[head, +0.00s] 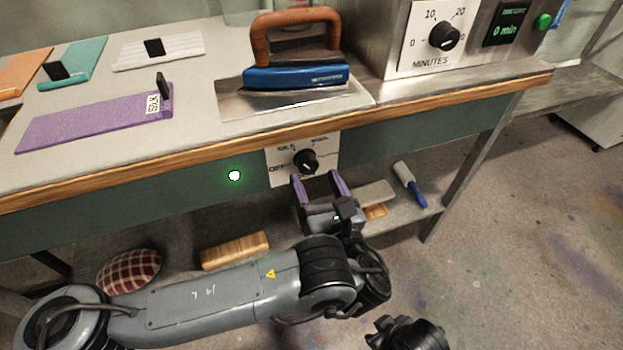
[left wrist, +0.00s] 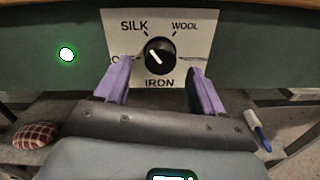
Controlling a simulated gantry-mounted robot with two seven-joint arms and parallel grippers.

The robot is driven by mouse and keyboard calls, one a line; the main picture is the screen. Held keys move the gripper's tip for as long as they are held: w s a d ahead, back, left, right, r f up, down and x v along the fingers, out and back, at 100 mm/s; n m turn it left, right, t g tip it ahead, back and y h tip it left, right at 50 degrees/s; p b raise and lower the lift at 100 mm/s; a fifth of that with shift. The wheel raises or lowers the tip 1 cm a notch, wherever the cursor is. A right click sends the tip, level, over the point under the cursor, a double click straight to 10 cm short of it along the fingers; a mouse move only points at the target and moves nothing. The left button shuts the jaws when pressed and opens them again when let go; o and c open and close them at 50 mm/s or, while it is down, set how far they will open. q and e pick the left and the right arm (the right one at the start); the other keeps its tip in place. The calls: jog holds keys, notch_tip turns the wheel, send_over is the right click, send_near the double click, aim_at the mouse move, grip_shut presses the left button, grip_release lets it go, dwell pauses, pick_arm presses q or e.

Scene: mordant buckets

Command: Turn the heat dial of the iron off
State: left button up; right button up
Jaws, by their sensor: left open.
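The iron's heat dial (head: 306,161) is a black knob on a white plate (head: 331,152) on the table's green front panel. The left wrist view shows the dial (left wrist: 160,56) with SILK, WOOL and OFF labels around it, OFF partly hidden by a finger. Its white mark slants to the upper left. My left gripper (head: 320,186) is open, its purple fingers pointing at the plate just below the dial. In the left wrist view the fingers (left wrist: 161,85) stand left and right of the dial, with nothing between them. The blue iron (head: 295,77) with a wooden handle rests on the tabletop above.
A green lamp (head: 234,175) glows left of the dial. A lower shelf holds a wooden block (head: 235,250), a checked cushion (head: 129,271) and a blue-handled brush (head: 409,184). A MINUTES dial (head: 444,36) sits on the box at the upper right.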

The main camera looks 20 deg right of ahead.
aim_at(310, 168)
pick_arm(q)
jog(key=shift+w+d+f+b, duration=0.1)
jog(key=shift+w+b, duration=0.35)
jog(key=shift+w, duration=1.15)
jog(key=shift+c, duration=0.2)
jog(key=c, duration=1)
